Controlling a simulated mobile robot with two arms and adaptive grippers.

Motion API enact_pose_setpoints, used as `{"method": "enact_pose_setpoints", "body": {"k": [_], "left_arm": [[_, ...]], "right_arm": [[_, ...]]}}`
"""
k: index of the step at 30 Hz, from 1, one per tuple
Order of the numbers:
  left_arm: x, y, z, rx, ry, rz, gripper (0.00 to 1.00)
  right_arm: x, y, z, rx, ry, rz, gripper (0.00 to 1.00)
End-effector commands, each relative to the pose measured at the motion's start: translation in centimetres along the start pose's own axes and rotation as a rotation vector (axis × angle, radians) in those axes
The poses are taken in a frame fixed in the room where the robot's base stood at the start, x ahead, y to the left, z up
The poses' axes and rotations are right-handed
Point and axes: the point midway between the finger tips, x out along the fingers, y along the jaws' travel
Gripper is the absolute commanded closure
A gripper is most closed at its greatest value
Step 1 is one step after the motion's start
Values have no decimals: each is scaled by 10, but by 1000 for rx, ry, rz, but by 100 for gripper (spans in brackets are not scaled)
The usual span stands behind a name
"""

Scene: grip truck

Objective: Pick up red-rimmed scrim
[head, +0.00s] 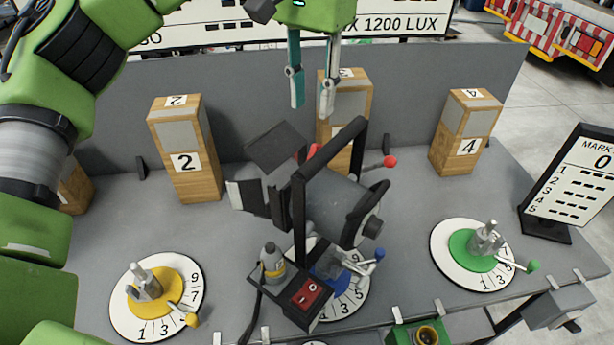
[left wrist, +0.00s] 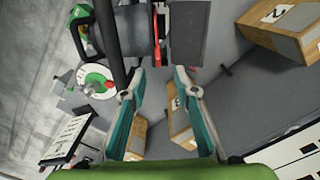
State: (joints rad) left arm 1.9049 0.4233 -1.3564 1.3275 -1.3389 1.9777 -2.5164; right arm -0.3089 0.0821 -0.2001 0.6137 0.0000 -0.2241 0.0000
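A black stage lamp (head: 340,195) with open flaps stands at the middle of the grey table. A red edge, which looks like the scrim's rim (head: 313,150), shows at the lamp's front, mostly hidden by the flaps and frame. In the left wrist view the red-rimmed scrim (left wrist: 159,22) appears edge-on as a thin red strip between dark plates. My left gripper (head: 312,108) is above and behind the lamp, pointing down. Its fingers are apart and empty; in the left wrist view the gripper (left wrist: 158,82) lines up with the strip, not touching it. My right gripper is not in view.
Numbered wooden blocks, 2 (head: 187,155) and 4 (head: 465,135), stand along the grey back panel (head: 420,75). Dials with yellow (head: 160,293) and green (head: 475,250) centres lie left and right. A red switch box (head: 305,293) is in front of the lamp. A scoreboard (head: 575,180) stands right.

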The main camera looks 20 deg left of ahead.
Motion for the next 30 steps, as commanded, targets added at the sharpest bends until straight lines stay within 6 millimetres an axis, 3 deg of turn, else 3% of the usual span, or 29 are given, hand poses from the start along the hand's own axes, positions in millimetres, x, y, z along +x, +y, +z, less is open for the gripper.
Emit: {"method": "enact_pose_setpoints", "body": {"k": [3,13,21,29,30], "left_arm": [[20,-1,0,-1,-1,-1,72],[46,2,0,-1,-2,0,72],[84,6,-2,-1,0,0,72],[90,6,-2,-2,1,0,72],[90,6,-2,-2,1,0,78]], "right_arm": [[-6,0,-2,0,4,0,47],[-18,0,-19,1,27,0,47],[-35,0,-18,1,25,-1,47],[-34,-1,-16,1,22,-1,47],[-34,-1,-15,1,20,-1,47]]}}
